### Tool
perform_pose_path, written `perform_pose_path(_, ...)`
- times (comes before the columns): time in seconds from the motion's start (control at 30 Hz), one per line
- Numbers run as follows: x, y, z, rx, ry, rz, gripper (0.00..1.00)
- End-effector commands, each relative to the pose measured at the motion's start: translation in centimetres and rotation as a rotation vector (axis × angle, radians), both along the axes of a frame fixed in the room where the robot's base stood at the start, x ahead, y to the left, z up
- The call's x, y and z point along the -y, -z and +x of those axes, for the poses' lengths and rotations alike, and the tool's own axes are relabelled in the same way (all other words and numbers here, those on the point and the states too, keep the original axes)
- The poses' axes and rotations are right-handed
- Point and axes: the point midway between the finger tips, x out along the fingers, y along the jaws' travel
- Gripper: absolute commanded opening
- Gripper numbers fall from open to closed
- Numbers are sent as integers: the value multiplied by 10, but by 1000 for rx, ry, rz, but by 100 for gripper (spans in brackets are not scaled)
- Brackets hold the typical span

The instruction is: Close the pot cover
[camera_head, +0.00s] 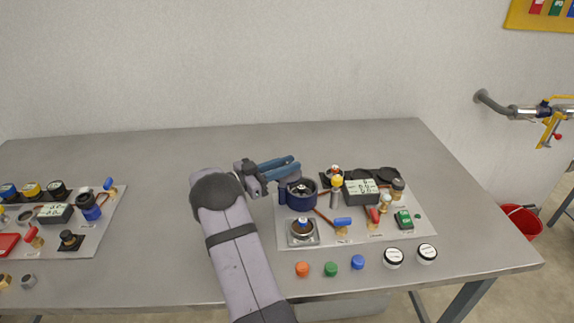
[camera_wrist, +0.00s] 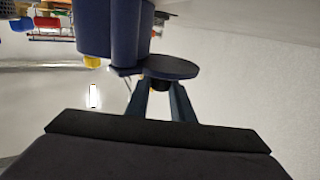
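The pot (camera_head: 302,193) is a dark blue round cup at the left of the right-hand board, with its top uncovered in the head view. In the wrist view its blue wall (camera_wrist: 110,32) is at the upper left. The pot cover (camera_wrist: 171,67) is a dark blue disc beside the pot, joined near its rim by a small piece like a hinge. My gripper (camera_head: 297,165) reaches in from the left, just behind and above the pot. In the wrist view its fingertips (camera_wrist: 160,88) lie on either side of the cover's black knob; whether they grip it is unclear.
The board (camera_head: 262,216) also carries a display box (camera_head: 361,192), blue and red valve handles and a green switch. Several loose caps lie along the front, including an orange one (camera_head: 302,269). Another equipped board is at the left. The table behind is clear.

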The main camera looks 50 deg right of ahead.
Motion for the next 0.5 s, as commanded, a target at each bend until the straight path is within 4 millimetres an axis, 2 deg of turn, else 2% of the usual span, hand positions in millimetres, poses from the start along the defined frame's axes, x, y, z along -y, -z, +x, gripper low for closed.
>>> perform_pose_path(0.17,1,0,-1,-1,16,-2,0)
perform_pose_path(0.5,5,1,-9,2,178,-8,0)
